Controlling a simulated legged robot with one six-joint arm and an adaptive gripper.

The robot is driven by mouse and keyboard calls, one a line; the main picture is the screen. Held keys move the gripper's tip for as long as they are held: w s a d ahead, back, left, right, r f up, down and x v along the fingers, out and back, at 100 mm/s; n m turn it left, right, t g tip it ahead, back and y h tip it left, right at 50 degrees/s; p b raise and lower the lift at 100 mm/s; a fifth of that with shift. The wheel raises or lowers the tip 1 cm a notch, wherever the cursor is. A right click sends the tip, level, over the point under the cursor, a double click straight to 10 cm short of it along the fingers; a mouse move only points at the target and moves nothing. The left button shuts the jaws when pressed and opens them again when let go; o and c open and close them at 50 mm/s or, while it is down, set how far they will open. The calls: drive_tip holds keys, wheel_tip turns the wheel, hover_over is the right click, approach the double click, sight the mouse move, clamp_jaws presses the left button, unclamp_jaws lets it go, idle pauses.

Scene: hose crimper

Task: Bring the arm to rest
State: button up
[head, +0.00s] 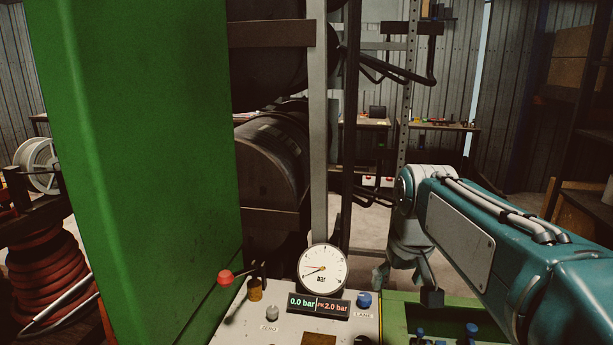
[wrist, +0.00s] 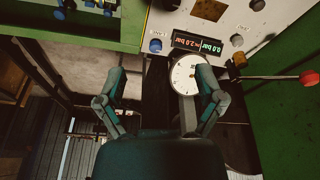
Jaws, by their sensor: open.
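My gripper shows in the wrist view (wrist: 160,88) with its two fingers spread wide and nothing between them. In the head view the arm reaches in from the right, and my gripper (head: 430,297) hangs down at its end, right of the gauge and partly hidden by the arm. The white dial gauge (head: 322,268) stands at the back of the panel; in the wrist view it (wrist: 188,74) appears behind one finger. The display (head: 318,304) below it reads 0.0 bar and PK 2.0 bar.
A red-knobbed lever (head: 226,278) sticks out at the panel's left, beside a tall green cabinet (head: 140,150). A blue button (head: 364,299) sits on the panel (head: 285,333). A green tray (head: 395,315) with blue-topped parts lies right of it. Red hose (head: 50,270) is coiled at far left.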

drive_tip(key=s+f+t, duration=0.1)
drive_tip(key=s+f, duration=0.3)
drive_tip(key=s, duration=0.5)
drive_tip(key=s+f+m+t, duration=0.1)
drive_tip(key=s+f, duration=0.3)
drive_tip(key=s, duration=0.6)
